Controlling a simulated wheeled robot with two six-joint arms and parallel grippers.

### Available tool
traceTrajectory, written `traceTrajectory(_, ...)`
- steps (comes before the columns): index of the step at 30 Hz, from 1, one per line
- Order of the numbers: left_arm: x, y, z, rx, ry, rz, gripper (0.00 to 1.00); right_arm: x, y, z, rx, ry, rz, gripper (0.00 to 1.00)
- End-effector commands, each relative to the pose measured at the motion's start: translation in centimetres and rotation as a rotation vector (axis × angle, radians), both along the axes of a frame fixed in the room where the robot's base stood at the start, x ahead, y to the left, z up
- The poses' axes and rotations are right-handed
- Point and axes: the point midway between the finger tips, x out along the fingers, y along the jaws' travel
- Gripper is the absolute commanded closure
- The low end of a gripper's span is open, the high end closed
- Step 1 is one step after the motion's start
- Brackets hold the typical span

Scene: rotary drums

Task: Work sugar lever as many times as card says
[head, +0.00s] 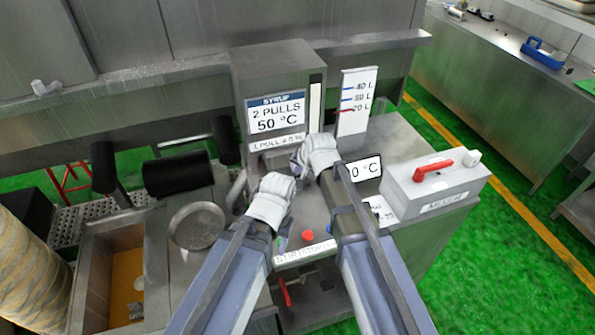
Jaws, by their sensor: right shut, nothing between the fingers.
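The card (276,115) on the steel cabinet reads "SYRUP, 2 PULLS, 50 °C"; a smaller strip below it begins "1 PULL =". My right gripper (300,160) is shut and empty, just below the card. My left gripper (279,181) is left of it and nearer to me; its fingers are hidden behind its white body, so its opening cannot be told. A grey metal lever (237,188) stands left of my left gripper; I cannot tell whether they touch, or whether it is the sugar lever. A display (366,169) shows "0 °C", partly covered by my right arm.
A steel mixer box (440,193) with a red handle (434,170) stands at right. A level scale (355,100) stands behind. Red button (308,235) and red lower lever (285,293) are between my arms.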

Motion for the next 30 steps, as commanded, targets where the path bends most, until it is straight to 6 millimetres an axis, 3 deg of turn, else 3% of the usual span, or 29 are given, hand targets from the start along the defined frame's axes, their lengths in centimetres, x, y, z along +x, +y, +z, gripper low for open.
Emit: traceTrajectory(30, 0.0, 0.0, -1.2, 0.0, 0.0, 0.0, 0.5, -0.5, -0.1, -1.3, -0.001, 0.004, 0.001, 1.0)
